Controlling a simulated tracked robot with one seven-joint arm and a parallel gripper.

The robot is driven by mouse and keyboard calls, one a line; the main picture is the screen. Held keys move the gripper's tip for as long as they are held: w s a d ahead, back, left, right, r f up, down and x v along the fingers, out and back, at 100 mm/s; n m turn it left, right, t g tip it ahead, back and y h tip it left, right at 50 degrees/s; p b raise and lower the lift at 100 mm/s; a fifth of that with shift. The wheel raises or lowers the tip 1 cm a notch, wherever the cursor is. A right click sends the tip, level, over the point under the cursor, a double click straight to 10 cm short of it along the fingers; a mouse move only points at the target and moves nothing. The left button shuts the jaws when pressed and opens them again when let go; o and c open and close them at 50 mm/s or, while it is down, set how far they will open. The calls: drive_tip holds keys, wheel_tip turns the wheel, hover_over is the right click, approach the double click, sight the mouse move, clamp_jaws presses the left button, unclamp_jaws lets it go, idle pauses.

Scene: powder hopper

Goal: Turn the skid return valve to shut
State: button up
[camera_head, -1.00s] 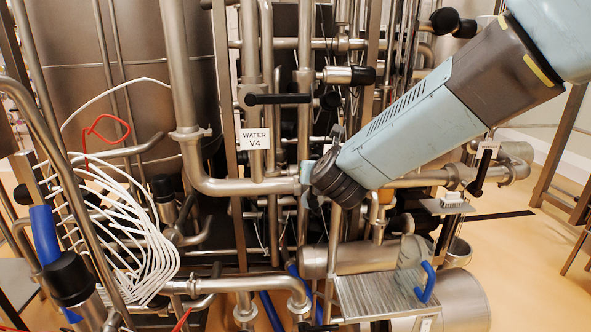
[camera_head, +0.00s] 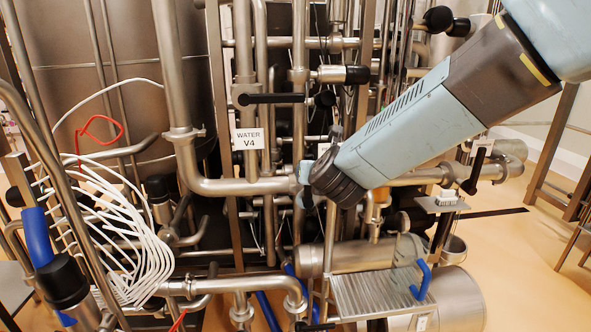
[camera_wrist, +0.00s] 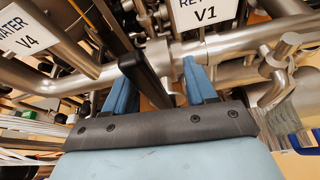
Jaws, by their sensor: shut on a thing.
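In the wrist view a white sign (camera_wrist: 208,10), partly cut off at the top, reads "RE…" and "V1". Below it runs a steel pipe (camera_wrist: 225,44) with a valve body. A dark bar-shaped valve handle (camera_wrist: 143,78) runs from this pipe down between the two blue fingers of my gripper (camera_wrist: 158,74). My gripper is shut on this handle, though its exact contact is partly hidden. In the head view my gripper (camera_head: 307,180) is mostly hidden behind my wrist, close to the pipework, and the handle cannot be made out there.
A "WATER V4" sign (camera_head: 249,139) hangs left of my wrist, below another black lever (camera_head: 272,99). Vertical pipes crowd close around the gripper. A metal step (camera_head: 378,295) with a blue hook (camera_head: 420,281) stands below. White hoses (camera_head: 125,235) hang at left. Open floor (camera_head: 515,250) lies at right.

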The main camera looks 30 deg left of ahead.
drive_tip(key=shift+r, duration=0.1)
idle(0.3)
drive_tip(key=v, duration=1.3)
drive_tip(key=shift+s+d, duration=0.25)
drive_tip(key=shift+s, duration=0.05)
idle(0.6)
